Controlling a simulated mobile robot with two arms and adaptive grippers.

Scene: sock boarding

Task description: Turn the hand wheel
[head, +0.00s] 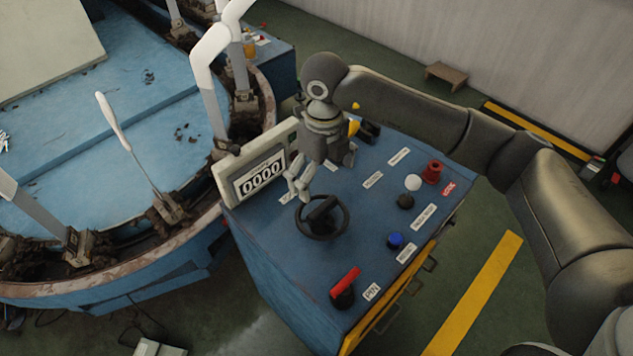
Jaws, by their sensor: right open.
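The hand wheel (322,234) is a small dark ring with a hub, mounted on the top of the blue control console (275,260). My right gripper (300,186) reaches in from the right over the back of the console. Its grey fingers point down just behind and to the left of the wheel's rim. The gripper is open, with nothing seen between its fingers. Whether a finger touches the rim is hard to tell. My left gripper is not in view.
A counter display (262,179) reading 0000 stands at the console's left edge, close to my fingers. A red-handled lever (345,282), a blue button (396,240) and a red button (432,172) surround the wheel. A round blue machine (150,265) with upright white boards stands left.

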